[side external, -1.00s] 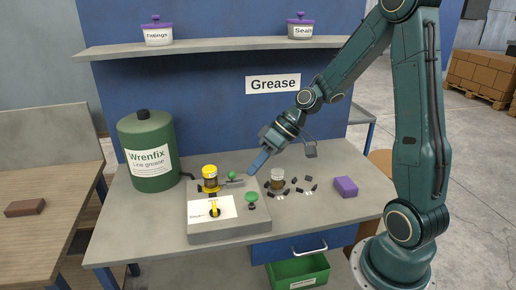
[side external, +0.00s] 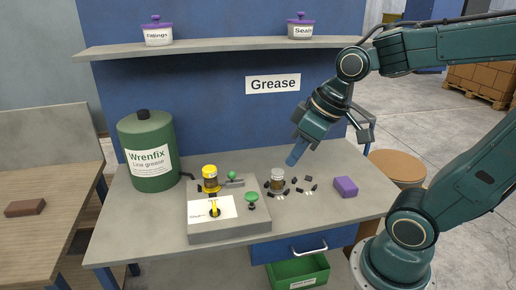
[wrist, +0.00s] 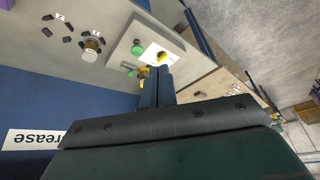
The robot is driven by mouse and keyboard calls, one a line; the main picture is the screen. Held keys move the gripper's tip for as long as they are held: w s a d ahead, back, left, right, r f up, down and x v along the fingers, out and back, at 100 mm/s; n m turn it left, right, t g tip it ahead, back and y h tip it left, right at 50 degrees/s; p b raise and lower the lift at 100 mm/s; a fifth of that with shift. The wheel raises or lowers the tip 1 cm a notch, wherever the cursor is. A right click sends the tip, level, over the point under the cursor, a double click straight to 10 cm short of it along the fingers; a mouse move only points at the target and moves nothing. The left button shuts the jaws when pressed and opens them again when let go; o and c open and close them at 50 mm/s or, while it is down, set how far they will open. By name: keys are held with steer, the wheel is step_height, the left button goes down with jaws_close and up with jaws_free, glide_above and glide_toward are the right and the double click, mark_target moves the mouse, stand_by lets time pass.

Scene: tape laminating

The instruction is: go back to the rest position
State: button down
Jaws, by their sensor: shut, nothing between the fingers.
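My gripper (side external: 293,161) is shut and empty. In the side view it hangs above the back right part of the grey bench (side external: 150,215), pointing down and left, apart from everything on it. In the wrist view its closed fingers (wrist: 157,86) point toward the grey fixture block (side external: 225,228) with the white label. On that block stand a yellow-capped jar (side external: 210,178), a yellow lever (side external: 214,208) and green knobs (side external: 251,196).
A clear jar (side external: 277,180) with several small black pieces around it stands on the bench below my gripper. A purple block (side external: 345,187) lies to the right. A green Wrenfix can (side external: 147,160) stands at the left. A shelf (side external: 220,46) with two purple-lidded tubs runs behind.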

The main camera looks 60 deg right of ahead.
steer(key=s+r+m+t+h, duration=0.1)
steer(key=s+r, duration=0.1)
steer(key=s, duration=0.4)
steer(key=shift+d, duration=0.2)
steer(key=shift+w+r, duration=0.1)
steer(key=shift+w, duration=0.1)
stand_by(2.2)
steer(key=w+d+f+y, duration=0.3)
steer(key=w+f, duration=0.2)
steer(key=w, duration=0.4)
steer(key=w+d+f+y, duration=0.2)
steer(key=w+f+y, duration=0.2)
steer(key=w, duration=0.6)
steer(key=shift+d+f+n, duration=0.4)
steer(key=shift+f, duration=0.05)
steer(key=shift+w, duration=0.1)
steer(key=shift+f, duration=0.1)
